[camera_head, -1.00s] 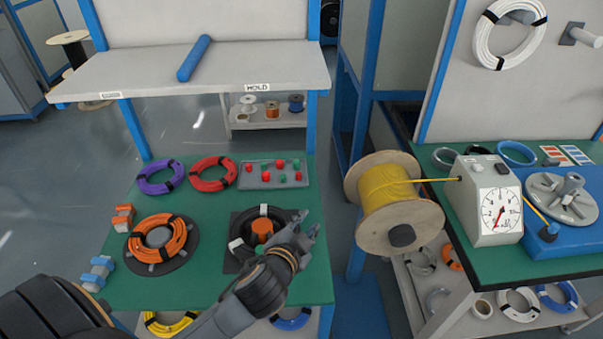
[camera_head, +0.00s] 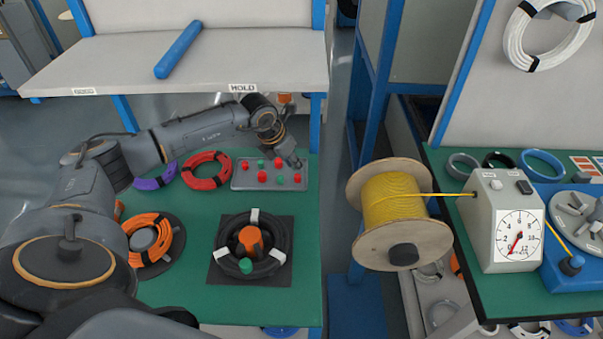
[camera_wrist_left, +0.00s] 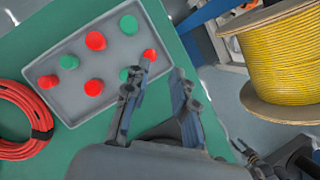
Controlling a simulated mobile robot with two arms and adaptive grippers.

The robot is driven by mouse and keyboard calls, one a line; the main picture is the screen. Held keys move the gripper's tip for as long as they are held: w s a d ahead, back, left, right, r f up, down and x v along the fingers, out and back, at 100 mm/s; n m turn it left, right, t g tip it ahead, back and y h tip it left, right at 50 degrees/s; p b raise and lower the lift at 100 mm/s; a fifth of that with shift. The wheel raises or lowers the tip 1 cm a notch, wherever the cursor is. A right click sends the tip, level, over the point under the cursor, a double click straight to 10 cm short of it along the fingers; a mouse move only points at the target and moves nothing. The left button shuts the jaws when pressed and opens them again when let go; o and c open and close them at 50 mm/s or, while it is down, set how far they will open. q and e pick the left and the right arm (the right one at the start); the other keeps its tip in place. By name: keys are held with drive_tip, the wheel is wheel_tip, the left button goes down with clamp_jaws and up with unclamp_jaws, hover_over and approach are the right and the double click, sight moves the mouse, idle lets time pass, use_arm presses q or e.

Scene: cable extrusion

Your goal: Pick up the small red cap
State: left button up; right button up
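Several red and green caps stand on a grey tray (camera_head: 237,184) on the green table, also in the left wrist view (camera_wrist_left: 112,60). One red cap (camera_wrist_left: 150,55), smaller-looking than the others, sits near the tray's right edge; it shows in the head view too (camera_head: 297,178). My left gripper (camera_head: 294,162) is over the tray's right end. In the left wrist view its fingers (camera_wrist_left: 157,92) are apart with nothing between them, and the left fingertip lies close to that red cap. Contact cannot be told. A dark shape at the wrist view's lower right may be my right gripper.
A red cable coil (camera_head: 207,171) lies left of the tray. A black coil (camera_head: 227,246) with an orange cone (camera_head: 250,239) and a green cap (camera_head: 245,266) is in front. A yellow cable spool (camera_head: 393,200) stands right of the table. A shelf (camera_head: 250,60) is behind.

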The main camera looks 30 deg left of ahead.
sight(300, 180)
use_arm(q)
drive_tip(key=shift+a+f, duration=0.15)
drive_tip(key=shift+a, duration=0.45)
drive_tip(key=shift+w+f, duration=0.1)
drive_tip(key=shift+f, duration=0.25)
drive_tip(key=p+x, duration=0.1)
drive_tip(key=x, duration=0.5)
drive_tip(key=shift+f+p, duration=0.15)
drive_tip(key=shift+p, duration=0.15)
drive_tip(key=shift+c, duration=0.3)
drive_tip(key=shift+c, duration=1.4)
